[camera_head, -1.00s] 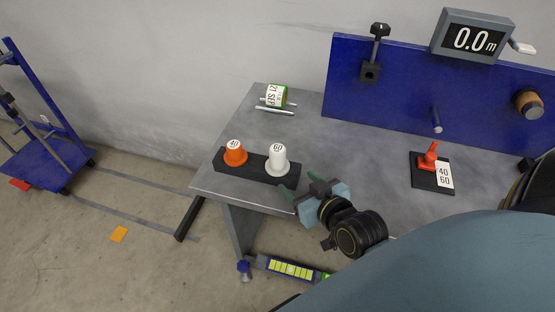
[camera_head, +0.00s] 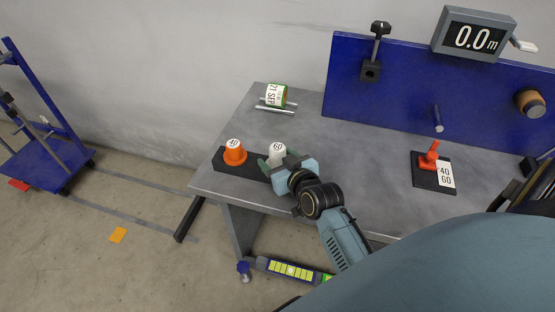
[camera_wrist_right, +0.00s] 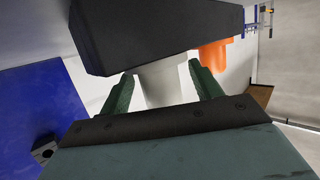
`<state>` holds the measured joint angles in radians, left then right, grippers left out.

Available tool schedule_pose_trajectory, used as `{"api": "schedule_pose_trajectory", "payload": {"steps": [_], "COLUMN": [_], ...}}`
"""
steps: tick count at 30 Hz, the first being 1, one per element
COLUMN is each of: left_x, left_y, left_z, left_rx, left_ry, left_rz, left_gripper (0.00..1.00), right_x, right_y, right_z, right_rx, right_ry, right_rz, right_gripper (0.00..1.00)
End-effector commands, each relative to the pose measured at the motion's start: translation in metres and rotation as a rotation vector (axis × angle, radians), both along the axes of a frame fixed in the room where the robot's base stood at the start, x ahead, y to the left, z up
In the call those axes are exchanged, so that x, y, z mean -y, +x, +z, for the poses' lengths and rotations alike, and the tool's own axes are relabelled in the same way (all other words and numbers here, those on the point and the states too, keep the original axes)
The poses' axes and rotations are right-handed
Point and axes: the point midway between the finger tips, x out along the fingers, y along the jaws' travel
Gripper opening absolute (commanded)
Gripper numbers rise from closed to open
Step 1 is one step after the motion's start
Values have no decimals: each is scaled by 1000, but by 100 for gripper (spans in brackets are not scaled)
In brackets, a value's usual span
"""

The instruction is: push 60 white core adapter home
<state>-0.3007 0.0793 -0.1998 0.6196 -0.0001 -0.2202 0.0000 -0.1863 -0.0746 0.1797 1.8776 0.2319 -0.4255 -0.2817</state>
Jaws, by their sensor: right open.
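The white core adapter (camera_head: 277,151), marked 60, stands on the black holder block (camera_head: 232,168) on the table. My right gripper (camera_head: 272,164) is at its near side and hides its lower part in the head view. In the right wrist view the white adapter (camera_wrist_right: 163,84) shows between the two open green fingers of my right gripper (camera_wrist_right: 162,92). Small gaps show there between the fingers and the adapter. The orange adapter (camera_head: 235,153), marked 40, stands on the same block, to the left. My left gripper does not show.
A red piece stands on a black base (camera_head: 424,179) with a 40/60 label at the right. A green-and-white roll (camera_head: 275,95) lies on metal bars at the back. The table's middle (camera_head: 350,150) is clear.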

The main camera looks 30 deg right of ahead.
Motion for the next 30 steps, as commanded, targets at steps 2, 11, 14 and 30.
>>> {"api": "schedule_pose_trajectory", "payload": {"steps": [2,11,14,30], "left_x": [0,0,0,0], "left_y": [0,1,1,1], "left_z": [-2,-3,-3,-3], "left_rx": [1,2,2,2], "left_ry": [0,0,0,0], "left_rz": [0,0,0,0], "left_gripper": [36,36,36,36], "right_x": [1,2,2,2], "right_y": [11,21,20,21], "right_z": [-4,-7,-7,-6], "right_rx": [1,0,0,2], "right_ry": [0,-1,-1,-1], "right_rz": [-1,0,0,0], "right_gripper": [64,64,60,10]}}
